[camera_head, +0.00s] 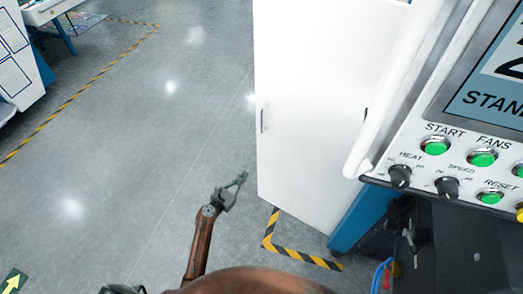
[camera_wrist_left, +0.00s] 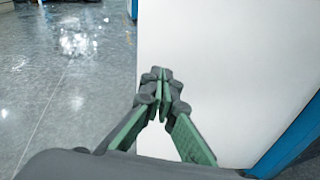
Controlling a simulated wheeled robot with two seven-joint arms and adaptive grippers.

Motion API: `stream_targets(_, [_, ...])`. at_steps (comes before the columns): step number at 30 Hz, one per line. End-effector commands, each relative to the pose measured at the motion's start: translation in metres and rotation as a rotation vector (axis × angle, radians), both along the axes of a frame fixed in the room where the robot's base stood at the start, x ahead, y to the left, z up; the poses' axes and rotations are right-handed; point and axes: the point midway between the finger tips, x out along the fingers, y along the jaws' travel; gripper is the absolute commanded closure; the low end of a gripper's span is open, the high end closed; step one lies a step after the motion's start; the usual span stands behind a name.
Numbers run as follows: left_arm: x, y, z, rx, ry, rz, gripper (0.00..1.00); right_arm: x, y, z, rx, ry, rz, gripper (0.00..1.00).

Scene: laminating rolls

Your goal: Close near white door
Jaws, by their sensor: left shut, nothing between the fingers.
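The near white door (camera_head: 310,120) is a tall white panel with a small dark handle (camera_head: 262,120) near its left edge. It stands out from the blue-framed machine in the head view. My left gripper (camera_head: 242,178) is shut and empty, just left of the door's lower left edge. In the left wrist view the shut green-and-grey fingers (camera_wrist_left: 161,78) appear in front of the white door (camera_wrist_left: 215,60). I cannot tell whether they touch it. My right gripper is not in view.
Yellow-black floor tape (camera_head: 290,252) runs below the door. Open grey floor (camera_head: 150,150) lies to the left.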

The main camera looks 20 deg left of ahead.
Motion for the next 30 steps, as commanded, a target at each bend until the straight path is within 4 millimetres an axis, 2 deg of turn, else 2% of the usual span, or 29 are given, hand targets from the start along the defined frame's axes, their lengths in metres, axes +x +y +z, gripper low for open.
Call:
stream_targets(1, [0.007, 0.000, 0.018, -0.076, -0.028, 0.006, 1.00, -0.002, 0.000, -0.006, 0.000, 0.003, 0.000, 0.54])
stream_targets(3, [0.013, 0.000, 0.038, -0.152, -0.052, 0.007, 1.00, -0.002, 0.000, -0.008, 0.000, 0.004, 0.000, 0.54])
stream_targets(6, [0.019, -0.001, 0.051, -0.198, -0.065, 0.006, 1.00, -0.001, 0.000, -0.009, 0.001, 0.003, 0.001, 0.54])
stream_targets(11, [0.040, -0.007, 0.053, -0.203, -0.067, 0.005, 1.00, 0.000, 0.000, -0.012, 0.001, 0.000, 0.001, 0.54])
stream_targets(24, [0.122, -0.032, 0.050, -0.199, -0.064, 0.006, 1.00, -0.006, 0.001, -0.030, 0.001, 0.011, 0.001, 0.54])
stream_targets(30, [0.143, -0.038, 0.049, -0.197, -0.063, 0.006, 1.00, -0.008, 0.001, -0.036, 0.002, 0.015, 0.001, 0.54])
